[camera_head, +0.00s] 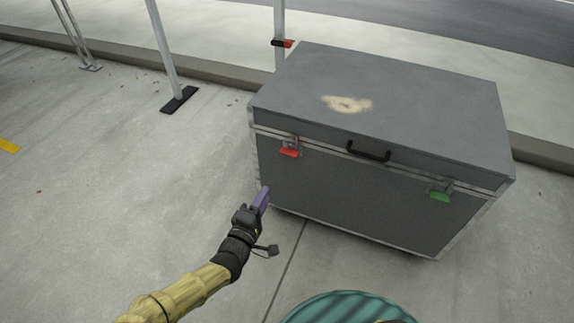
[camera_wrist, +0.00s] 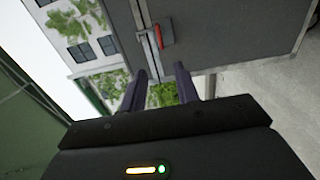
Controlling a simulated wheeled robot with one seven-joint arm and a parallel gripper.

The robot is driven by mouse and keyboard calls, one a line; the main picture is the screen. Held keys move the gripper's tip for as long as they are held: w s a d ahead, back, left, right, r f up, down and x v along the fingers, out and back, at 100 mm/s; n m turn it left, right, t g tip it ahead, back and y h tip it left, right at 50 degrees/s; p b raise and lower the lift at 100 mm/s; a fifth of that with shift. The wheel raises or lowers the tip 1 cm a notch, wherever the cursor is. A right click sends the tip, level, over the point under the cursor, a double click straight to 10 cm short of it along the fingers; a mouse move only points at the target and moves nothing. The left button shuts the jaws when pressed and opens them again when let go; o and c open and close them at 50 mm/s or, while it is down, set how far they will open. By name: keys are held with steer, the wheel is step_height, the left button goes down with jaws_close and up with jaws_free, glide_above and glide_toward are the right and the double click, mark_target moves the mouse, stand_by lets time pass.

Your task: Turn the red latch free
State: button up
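A large grey case (camera_head: 340,185) with metal edges stands on the pavement, its lid closed. The red latch (camera_head: 290,152) sits on the left part of its front, at the lid seam. Its red tab also shows in the wrist view (camera_wrist: 158,37), beside a metal bracket. My gripper (camera_head: 264,192) is in front of the case, lower and to the left of the red latch and apart from it. In the wrist view its two dark purple fingers (camera_wrist: 161,72) are spread with an empty gap, and the latch is beyond the tips.
A green latch (camera_head: 439,196) is on the front's right part, and a black handle (camera_head: 369,151) is between the latches. Metal posts (camera_head: 165,45) stand behind and left. A teal striped rounded thing (camera_head: 345,308) is at the bottom. The pavement left of the case is open.

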steer(key=shift+w, duration=0.1)
steer(key=b+x, duration=0.5)
steer(key=x, duration=1.2)
steer(key=shift+w+d, duration=0.1)
jaws_close()
